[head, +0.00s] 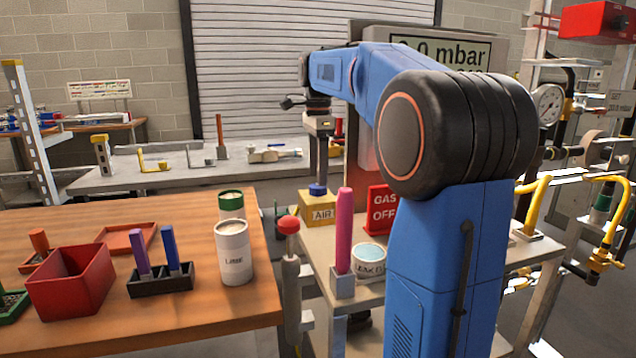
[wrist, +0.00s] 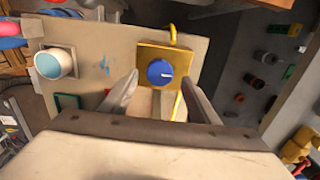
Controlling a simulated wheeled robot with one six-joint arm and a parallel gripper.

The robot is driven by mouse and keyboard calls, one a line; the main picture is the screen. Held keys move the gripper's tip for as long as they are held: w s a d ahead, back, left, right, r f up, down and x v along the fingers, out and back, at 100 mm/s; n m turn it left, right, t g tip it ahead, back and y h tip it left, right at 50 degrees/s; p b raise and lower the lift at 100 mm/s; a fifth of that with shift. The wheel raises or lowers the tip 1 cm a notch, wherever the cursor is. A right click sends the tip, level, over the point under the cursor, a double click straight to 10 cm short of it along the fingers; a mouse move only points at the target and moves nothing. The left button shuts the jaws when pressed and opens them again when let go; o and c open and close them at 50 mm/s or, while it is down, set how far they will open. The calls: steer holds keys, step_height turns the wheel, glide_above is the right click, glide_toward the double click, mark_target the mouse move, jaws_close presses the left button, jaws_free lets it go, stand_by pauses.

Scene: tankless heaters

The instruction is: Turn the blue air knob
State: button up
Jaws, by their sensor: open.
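The blue air knob (head: 317,190) sits on top of a yellow box (head: 318,216) marked AIR, at the far left corner of the small bench. In the wrist view the round blue knob (wrist: 160,73) has a white pointer mark facing right, and the yellow box (wrist: 178,56) surrounds it. My gripper (head: 319,178) points down just above the knob. In the wrist view my gripper (wrist: 160,88) is open, with one finger on each side of the knob. I cannot tell whether either finger touches it.
A red GAS OFF sign (head: 382,207), a pink marker (head: 344,230) and a cup of blue liquid (head: 369,262) stand on the small bench (head: 310,245). A red-topped grey post (head: 289,255) stands at its left. The wooden table (head: 190,210) holds a red bin (head: 70,285) and cans.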

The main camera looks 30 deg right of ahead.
mark_target(318, 190)
steer(key=shift+f, duration=1.85)
steer(key=c, duration=1)
steer(key=shift+c, duration=0.2)
